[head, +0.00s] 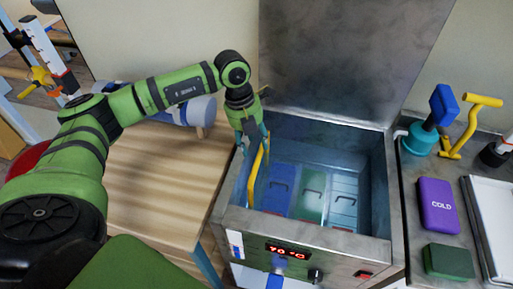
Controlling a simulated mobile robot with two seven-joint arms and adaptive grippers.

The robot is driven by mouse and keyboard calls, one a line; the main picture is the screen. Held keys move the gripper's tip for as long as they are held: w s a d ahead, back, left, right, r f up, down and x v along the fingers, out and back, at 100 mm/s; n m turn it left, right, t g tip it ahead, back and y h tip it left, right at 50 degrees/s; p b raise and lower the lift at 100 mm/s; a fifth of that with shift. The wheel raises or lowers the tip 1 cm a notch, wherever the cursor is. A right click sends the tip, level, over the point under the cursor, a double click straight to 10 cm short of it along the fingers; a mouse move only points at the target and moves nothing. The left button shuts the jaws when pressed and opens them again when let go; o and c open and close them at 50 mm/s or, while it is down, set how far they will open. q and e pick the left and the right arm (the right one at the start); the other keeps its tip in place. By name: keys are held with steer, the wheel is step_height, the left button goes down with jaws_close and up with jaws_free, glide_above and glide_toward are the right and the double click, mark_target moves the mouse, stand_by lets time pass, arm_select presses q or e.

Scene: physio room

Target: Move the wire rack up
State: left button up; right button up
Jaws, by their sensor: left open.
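The steel tank (300,226) stands open, with its lid up behind it. Inside lie a blue pack (278,188), a green pack (312,194) and a paler blue slotted part (343,203). A yellow upright bar (256,172) rises along the tank's inner left side, and I take it for the wire rack's handle. The wires of the rack are not clear to see. My left gripper (253,140) is open and points down over the tank's left rim, close to the bar's upper end. I cannot tell whether it touches the bar. My right gripper is out of view.
The tank's raised lid (340,55) blocks the back. A wooden table (165,180) with a pale blue roll (190,110) is on the left. On the right counter are a purple COLD pack (438,205), a dark green pack (449,261) and a white tray (494,220).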

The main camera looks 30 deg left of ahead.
arm_select(q)
steer(key=shift+w+d+f+p, duration=0.1)
steer(key=shift+d+f+p, duration=0.15)
steer(key=shift+f, duration=0.75)
steer(key=shift+w+d+f+p, duration=0.1)
steer(key=shift+d+f+p, duration=0.1)
steer(key=shift+f, duration=0.75)
jaws_close()
step_height(320, 180, up, 16)
steer(key=p, duration=0.6)
steer(key=shift+f, duration=0.15)
steer(key=shift+w, duration=0.15)
jaws_free()
steer(key=shift+s, duration=0.2)
